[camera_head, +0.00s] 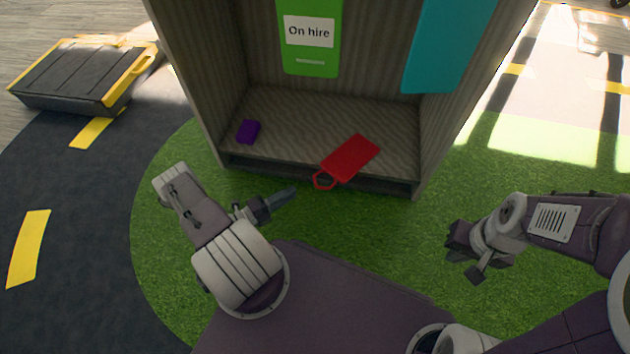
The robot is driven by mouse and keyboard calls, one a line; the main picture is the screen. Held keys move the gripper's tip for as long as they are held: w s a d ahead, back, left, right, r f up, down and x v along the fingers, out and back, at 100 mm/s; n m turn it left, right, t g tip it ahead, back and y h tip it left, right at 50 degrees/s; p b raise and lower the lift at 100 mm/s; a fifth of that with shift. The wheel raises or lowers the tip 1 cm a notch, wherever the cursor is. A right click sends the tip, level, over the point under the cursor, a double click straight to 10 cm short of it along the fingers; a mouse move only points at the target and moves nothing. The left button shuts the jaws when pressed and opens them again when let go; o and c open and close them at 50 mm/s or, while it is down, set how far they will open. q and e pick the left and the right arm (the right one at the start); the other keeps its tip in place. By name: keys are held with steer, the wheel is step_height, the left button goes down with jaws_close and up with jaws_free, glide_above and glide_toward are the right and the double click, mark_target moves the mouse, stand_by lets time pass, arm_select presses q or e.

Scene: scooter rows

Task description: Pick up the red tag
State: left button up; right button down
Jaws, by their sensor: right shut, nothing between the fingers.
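The red tag (350,158) lies flat on the floor of the wooden cabinet, right of centre. Its red ring end (324,180) sticks out over the front edge. My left gripper (289,194) is in front of the cabinet, left of the tag and a little nearer to me, apart from it. Its fingers point right; whether they are open or shut is unclear. My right gripper (464,262) is over the grass to the right, well away from the tag. It is shut and empty.
A purple block (248,131) lies at the left of the cabinet floor (290,122). A green "On hire" tag (309,62) and a teal tag (440,55) hang above. Cabinet side walls (197,80) flank the opening. A black-yellow platform (85,75) stands far left.

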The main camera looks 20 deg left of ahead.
arm_select(q)
steer(key=x, duration=0.9)
steer(key=shift+w+d, duration=0.2)
steer(key=shift+d, duration=0.05)
jaws_close()
steer(key=shift+r, duration=0.1)
